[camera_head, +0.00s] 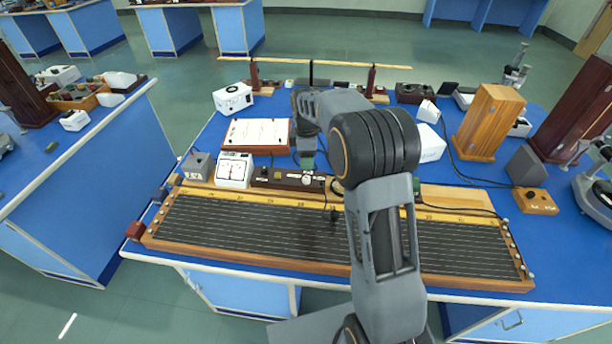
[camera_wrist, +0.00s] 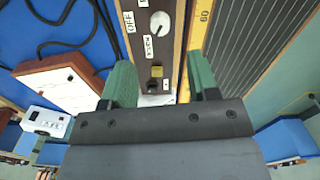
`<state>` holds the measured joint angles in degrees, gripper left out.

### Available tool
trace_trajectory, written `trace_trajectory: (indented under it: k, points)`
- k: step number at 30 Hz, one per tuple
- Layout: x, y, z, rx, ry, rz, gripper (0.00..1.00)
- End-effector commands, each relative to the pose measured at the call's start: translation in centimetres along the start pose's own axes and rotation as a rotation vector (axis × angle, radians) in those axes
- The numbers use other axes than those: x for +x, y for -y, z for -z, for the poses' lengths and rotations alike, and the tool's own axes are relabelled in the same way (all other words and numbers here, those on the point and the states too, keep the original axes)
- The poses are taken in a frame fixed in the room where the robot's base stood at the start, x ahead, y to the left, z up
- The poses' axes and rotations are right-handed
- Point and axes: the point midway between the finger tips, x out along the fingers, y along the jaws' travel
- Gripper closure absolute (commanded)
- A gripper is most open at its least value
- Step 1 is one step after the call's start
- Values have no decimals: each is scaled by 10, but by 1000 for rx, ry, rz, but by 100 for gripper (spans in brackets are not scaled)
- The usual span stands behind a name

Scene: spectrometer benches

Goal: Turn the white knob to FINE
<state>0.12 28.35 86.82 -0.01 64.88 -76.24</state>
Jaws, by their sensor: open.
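In the head view the box (camera_head: 270,178) lies behind the long wire board, and the knob (camera_head: 307,180) is a small pale spot. My gripper (camera_wrist: 162,80) is open, its green fingers straddling the box's end in the picture, with the knob beyond the tips.
The long wire board (camera_head: 250,222) with a yellow scale lies in front of the box. A white meter (camera_head: 234,170) and a grey block (camera_head: 197,166) stand left of it. A framed white panel (camera_head: 257,132) lies behind. Black cables run across the blue bench.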

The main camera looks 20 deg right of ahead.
Motion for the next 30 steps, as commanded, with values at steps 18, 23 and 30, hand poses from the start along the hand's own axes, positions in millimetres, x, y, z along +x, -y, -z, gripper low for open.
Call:
trace_trajectory:
  k: [18, 23, 30]
  points:
    - [82, 0, 0, 2, 0, 0, 46]
    - [86, 0, 0, 2, 0, -1, 46]
    - [86, 0, 0, 2, 0, -1, 48]
